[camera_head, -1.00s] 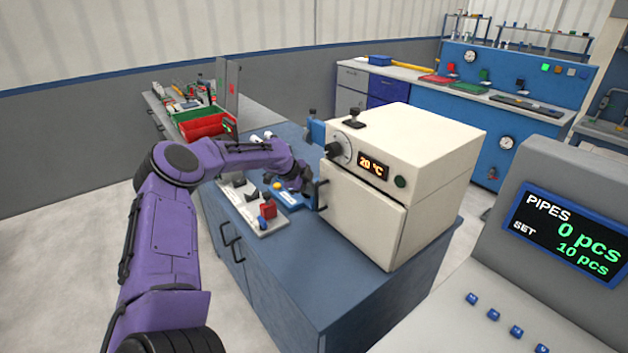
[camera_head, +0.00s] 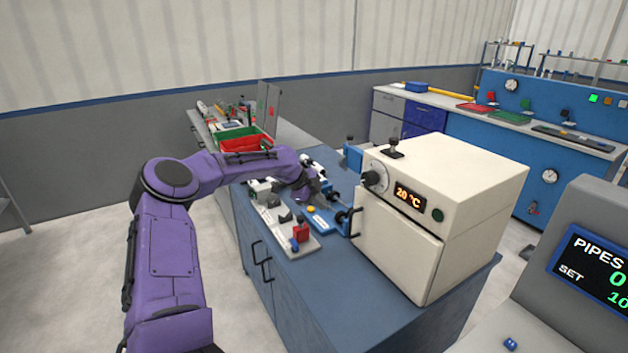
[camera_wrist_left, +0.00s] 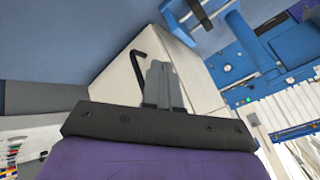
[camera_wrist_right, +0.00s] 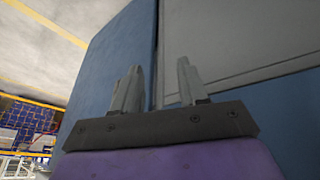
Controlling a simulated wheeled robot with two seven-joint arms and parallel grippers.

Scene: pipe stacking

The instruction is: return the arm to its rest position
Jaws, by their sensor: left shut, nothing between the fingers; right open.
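My left arm comes in from the left and reaches over the blue workbench (camera_head: 330,300). My left gripper (camera_head: 318,195) is above the bench, left of the cream oven (camera_head: 480,190), partly hidden by its own wrist. In the left wrist view its fingers (camera_wrist_left: 163,86) are shut together with nothing between them. The oven and its dark door handle (camera_wrist_left: 138,68) show behind them. My right gripper shows only in the right wrist view (camera_wrist_right: 157,88). Its fingers are apart and empty, in front of a blue panel (camera_wrist_right: 118,65) and a grey surface.
On the bench, a white fixture plate (camera_head: 275,228) with a red block (camera_head: 301,232) and a blue device (camera_head: 322,222) lie close to the left gripper. Red (camera_head: 240,145) and green bins stand behind. A grey console (camera_head: 590,215) with a display is at right.

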